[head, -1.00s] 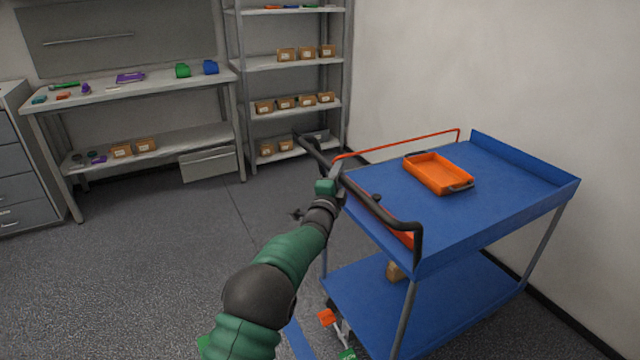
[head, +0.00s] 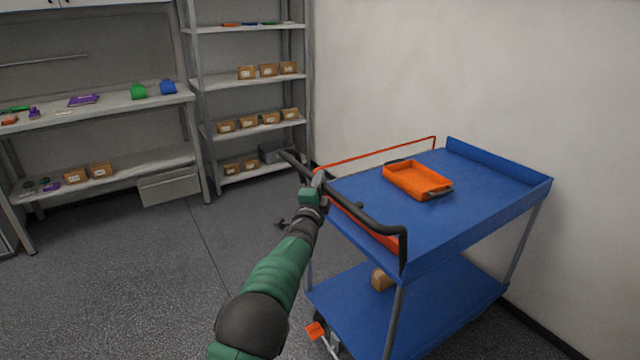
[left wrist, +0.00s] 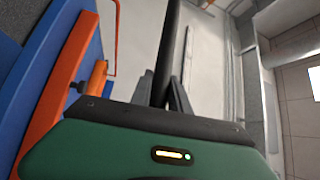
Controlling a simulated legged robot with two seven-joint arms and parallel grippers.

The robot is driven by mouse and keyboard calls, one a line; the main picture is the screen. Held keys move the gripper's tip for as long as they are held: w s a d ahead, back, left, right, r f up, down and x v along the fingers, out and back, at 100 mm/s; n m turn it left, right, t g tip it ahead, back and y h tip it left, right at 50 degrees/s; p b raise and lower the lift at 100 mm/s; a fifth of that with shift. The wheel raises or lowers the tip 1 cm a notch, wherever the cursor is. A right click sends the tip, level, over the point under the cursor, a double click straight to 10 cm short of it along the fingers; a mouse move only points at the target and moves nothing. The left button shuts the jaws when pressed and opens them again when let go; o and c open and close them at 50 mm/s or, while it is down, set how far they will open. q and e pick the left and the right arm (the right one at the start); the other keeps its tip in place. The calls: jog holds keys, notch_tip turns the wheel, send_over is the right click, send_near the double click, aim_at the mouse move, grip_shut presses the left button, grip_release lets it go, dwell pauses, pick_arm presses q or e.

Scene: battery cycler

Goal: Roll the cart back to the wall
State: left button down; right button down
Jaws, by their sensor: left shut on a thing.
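The blue cart (head: 480,219) stands at the right of the head view, close to the pale wall (head: 430,70). Its black push handle (head: 368,222) runs along its left end. My left gripper (head: 317,182) is shut on this handle near its middle. In the left wrist view the dark handle bar (left wrist: 169,50) passes between the fingers. The cart's blue side and an orange part (left wrist: 62,85) show at the left there. An orange tray (head: 416,180) sits on the cart's top deck. My right gripper is not in view.
A small brown box (head: 381,279) is on the cart's lower deck. A grey shelf rack (head: 250,124) with several boxes stands behind, and a workbench (head: 95,112) at the left. The floor (head: 130,270) left of the cart is clear.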

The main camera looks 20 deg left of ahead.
pick_arm(q)
jog(key=shift+d+f, duration=0.25)
jog(key=shift+f, duration=0.1)
jog(key=c, duration=1.4)
grip_release()
jog(key=shift+w, duration=0.1)
jog(key=shift+c, duration=0.2)
jog(key=shift+o, duration=0.9)
jog(key=shift+w+d, duration=0.1)
jog(key=shift+w, duration=0.1)
jog(key=shift+s+r, duration=0.15)
jog(key=shift+r, duration=0.05)
jog(key=shift+s, duration=0.2)
jog(key=s+d+f, duration=0.1)
jog(key=s+f, duration=0.1)
jog(key=s, duration=1.4)
jog(key=shift+d+f+p, duration=0.25)
jog(key=shift+f+p, duration=0.1)
jog(key=shift+p, duration=0.05)
